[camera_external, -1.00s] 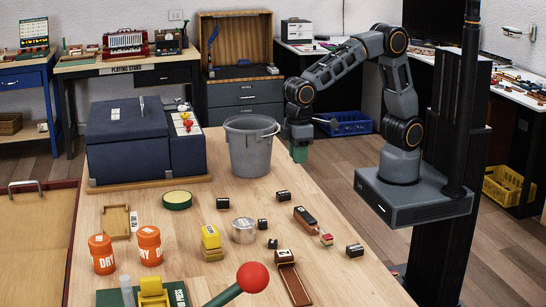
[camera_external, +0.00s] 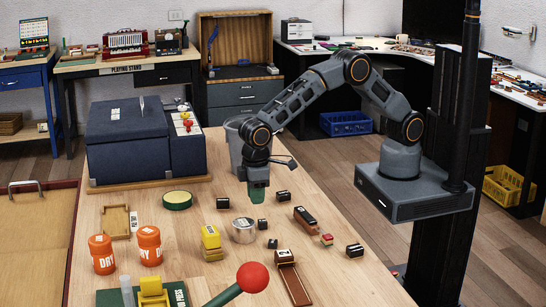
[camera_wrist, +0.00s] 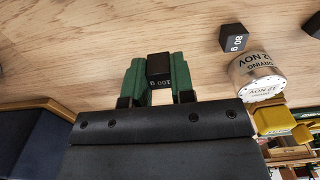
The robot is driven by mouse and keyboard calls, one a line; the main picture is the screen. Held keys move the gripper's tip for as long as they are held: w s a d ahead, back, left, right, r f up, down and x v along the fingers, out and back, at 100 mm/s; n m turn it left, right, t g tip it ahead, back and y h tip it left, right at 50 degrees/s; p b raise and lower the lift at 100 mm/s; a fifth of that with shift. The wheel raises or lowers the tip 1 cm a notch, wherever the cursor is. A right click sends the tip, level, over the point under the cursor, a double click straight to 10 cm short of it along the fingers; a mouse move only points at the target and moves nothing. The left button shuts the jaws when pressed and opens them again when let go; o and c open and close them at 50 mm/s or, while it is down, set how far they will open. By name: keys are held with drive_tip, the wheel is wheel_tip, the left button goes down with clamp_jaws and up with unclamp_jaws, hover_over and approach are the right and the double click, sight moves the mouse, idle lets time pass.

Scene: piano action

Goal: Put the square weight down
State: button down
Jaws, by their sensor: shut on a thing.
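My gripper (camera_external: 258,192) is over the wooden table (camera_external: 330,220), in front of the grey bucket and just behind the round metal tin. In the wrist view, my gripper's green fingers (camera_wrist: 159,82) are shut on a small black square weight (camera_wrist: 160,66) with white lettering that seems to read 100 g. In the external view the held weight is hidden by the fingers. The weight's height above the table is hard to tell. Another black block (camera_wrist: 233,38) marked 80 g sits on the table near the tin (camera_wrist: 258,80).
The tin (camera_external: 243,231) and several black blocks, one of them here (camera_external: 223,203), stand close around my gripper. The grey bucket (camera_external: 236,150) is behind it. Bare table shows between these things.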

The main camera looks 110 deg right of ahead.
drive_tip(key=shift+w+f, duration=0.15)
drive_tip(key=shift+f, duration=1.55)
